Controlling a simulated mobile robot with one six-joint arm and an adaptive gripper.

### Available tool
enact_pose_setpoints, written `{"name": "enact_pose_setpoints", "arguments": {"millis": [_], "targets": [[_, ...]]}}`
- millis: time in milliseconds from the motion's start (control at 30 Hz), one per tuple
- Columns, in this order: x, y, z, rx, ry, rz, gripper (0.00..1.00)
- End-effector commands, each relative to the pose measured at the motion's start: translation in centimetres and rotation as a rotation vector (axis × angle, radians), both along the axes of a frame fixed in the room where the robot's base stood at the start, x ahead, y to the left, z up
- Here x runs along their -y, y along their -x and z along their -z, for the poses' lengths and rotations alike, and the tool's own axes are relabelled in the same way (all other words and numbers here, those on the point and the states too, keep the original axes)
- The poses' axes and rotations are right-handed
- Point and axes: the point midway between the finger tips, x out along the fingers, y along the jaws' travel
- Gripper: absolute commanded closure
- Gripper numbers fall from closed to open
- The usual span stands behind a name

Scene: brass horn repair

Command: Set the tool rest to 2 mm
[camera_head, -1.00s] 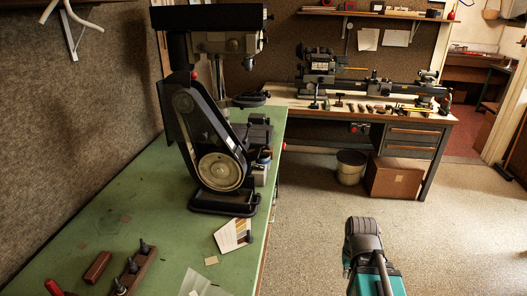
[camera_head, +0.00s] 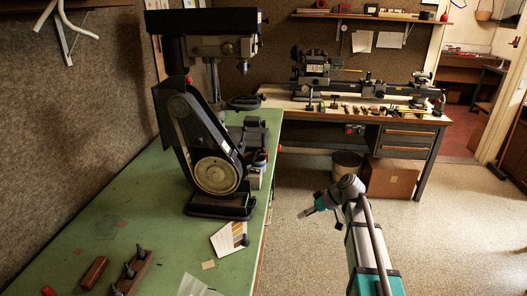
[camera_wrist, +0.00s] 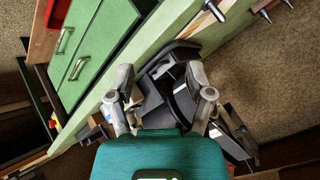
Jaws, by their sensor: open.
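A black belt grinder (camera_head: 205,150) with a pale round wheel stands on the green bench (camera_head: 150,225). Small dark and bluish parts (camera_head: 257,168) sit at its right side, toward the bench edge; I cannot make out the tool rest or its gap to the belt. My gripper (camera_head: 306,214) is right of the bench edge, apart from the grinder, pointing left. In the wrist view my gripper (camera_wrist: 161,76) is open and empty, with dark machine parts (camera_wrist: 160,100) showing beyond and between its fingers.
A drill press (camera_head: 222,45) rises behind the grinder. A card (camera_head: 230,238) and a wooden block with dark pegs (camera_head: 133,270) lie on the near bench. A lathe (camera_head: 365,85) stands on the back bench. A bucket (camera_head: 346,164) and brown box (camera_head: 390,178) are on the floor.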

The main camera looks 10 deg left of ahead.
Motion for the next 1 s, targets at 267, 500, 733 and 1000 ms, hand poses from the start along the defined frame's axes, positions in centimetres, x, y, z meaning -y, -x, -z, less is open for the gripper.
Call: {"name": "enact_pose_setpoints", "arguments": {"millis": [267,500,733,1000], "targets": [[-2.6,-8.7,-5.7,0.283,-0.335,-0.187,0.32],[-3.3,-14.7,-10.8,0.562,-0.590,-0.271,0.32],[-3.2,-17.4,-13.5,0.722,-0.711,-0.291,0.32],[-3.1,-17.6,-13.9,0.745,-0.727,-0.292,0.32]]}}
